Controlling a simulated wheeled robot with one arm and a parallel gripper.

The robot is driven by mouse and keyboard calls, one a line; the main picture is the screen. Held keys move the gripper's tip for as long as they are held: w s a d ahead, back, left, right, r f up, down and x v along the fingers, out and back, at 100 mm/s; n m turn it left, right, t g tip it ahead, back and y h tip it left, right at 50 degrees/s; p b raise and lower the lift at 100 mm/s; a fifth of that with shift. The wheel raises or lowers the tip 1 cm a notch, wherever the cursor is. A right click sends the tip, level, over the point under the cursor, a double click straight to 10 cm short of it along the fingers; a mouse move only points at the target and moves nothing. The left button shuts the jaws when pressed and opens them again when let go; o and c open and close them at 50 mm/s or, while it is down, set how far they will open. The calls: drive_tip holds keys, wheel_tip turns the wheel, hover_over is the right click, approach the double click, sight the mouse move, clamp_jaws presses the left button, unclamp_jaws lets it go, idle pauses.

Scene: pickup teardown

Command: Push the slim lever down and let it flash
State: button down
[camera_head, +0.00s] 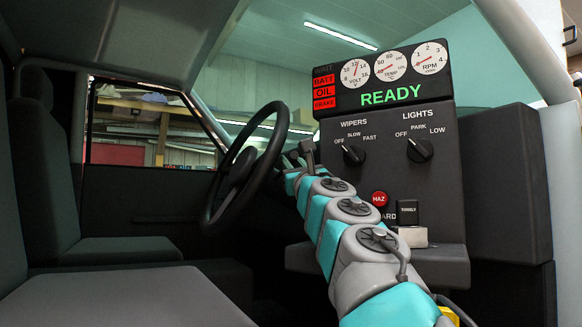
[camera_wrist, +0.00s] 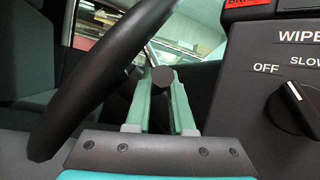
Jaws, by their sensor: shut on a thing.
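The slim lever (camera_wrist: 163,74) shows in the wrist view as a dark round end, seen nearly end-on between my fingertips. My gripper (camera_wrist: 162,90) has its two green fingers shut on it, one on each side. The rest of the lever is hidden behind the fingers. In the head view my gripper (camera_head: 295,158) is just right of the steering wheel, partly hidden by my own arm, and the lever's position cannot be made out clearly there.
The steering wheel (camera_head: 211,197) stands close to the left of my gripper, its rim also large in the wrist view (camera_wrist: 100,80). The dash panel (camera_head: 390,166) is close on the right, with wipers knob (camera_head: 353,152), lights knob (camera_head: 419,150) and a green READY display (camera_head: 390,95). Seats are at left.

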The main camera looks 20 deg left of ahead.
drive_tip(key=c, duration=1.1)
unclamp_jaws()
drive_tip(key=shift+o, duration=0.2)
drive_tip(key=shift+f, duration=0.1)
drive_tip(key=b+v, duration=0.4)
drive_tip(key=v, duration=0.1)
drive_tip(key=shift+s+d+f, duration=0.2)
drive_tip(key=shift+d+f, duration=0.05)
drive_tip(key=shift+f, duration=0.05)
drive_tip(key=shift+b+v, duration=0.6)
drive_tip(key=shift+v, duration=0.35)
drive_tip(key=shift+r, duration=0.1)
drive_tip(key=shift+c, duration=0.3)
